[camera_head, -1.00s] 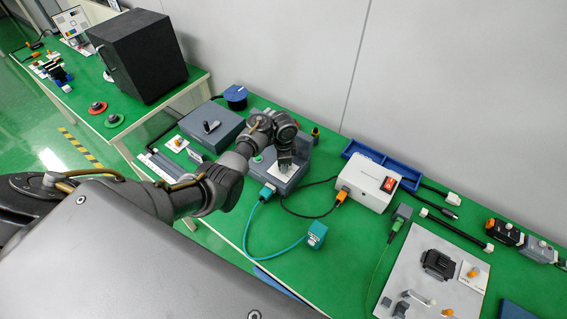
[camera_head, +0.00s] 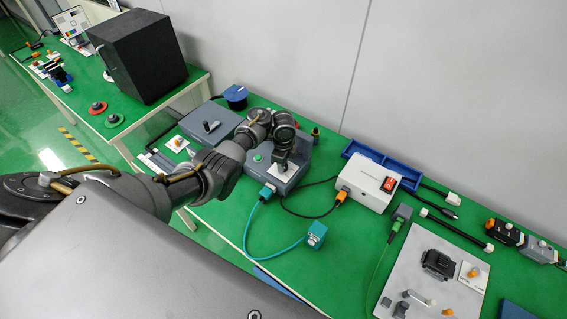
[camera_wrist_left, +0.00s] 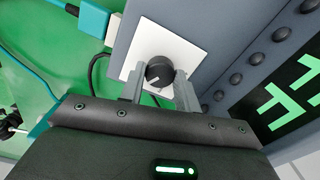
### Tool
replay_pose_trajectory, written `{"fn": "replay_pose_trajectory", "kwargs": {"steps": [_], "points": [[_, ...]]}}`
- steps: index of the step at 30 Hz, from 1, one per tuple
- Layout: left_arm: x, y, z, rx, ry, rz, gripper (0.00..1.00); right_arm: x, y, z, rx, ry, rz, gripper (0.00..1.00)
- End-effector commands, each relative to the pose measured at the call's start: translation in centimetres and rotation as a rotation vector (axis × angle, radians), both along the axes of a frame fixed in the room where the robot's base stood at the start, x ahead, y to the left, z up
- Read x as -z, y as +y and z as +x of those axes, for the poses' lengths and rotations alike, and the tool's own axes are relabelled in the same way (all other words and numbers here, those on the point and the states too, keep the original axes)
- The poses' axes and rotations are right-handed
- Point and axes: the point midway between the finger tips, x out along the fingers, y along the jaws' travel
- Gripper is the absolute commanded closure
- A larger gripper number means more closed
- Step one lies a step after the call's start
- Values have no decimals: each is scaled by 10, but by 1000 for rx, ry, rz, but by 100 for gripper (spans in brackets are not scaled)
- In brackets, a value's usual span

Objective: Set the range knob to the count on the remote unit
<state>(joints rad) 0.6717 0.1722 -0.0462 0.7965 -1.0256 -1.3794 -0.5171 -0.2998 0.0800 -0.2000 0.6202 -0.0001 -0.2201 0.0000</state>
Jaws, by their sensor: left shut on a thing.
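The range knob (camera_wrist_left: 159,70) is a dark round knob with a pale pointer line, on a white plate (camera_wrist_left: 185,52) of a blue-grey box (camera_head: 290,182). My left gripper (camera_wrist_left: 159,78) has its two fingers on either side of the knob and is shut on it. In the head view my left gripper (camera_head: 281,163) hides the knob and part of the plate. A dark display (camera_wrist_left: 290,100) with large green segments shows at the right of the wrist view, cut off, so I cannot read a count. I cannot tell which thing is the remote unit. My right gripper is not in view.
A teal plug and cable (camera_head: 266,192) join the box at its front. A white box with a red switch (camera_head: 388,184) stands to the right. Another grey box with a dark lever (camera_head: 211,127) stands to the left.

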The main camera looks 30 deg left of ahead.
Motion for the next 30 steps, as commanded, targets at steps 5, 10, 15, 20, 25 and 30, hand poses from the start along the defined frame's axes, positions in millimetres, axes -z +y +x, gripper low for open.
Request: {"fn": "replay_pose_trajectory", "kwargs": {"steps": [5,10,15,20,25,30], "points": [[0,0,0,2,-1,1,91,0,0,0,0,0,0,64],[0,0,0,1,-1,0,62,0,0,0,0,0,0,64],[0,0,0,1,-1,0,46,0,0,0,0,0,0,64],[0,0,0,0,-1,0,46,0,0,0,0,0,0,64],[-5,-1,1,0,-1,-3,46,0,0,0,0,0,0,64],[-27,-1,1,0,-5,-5,46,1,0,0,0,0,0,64]]}}
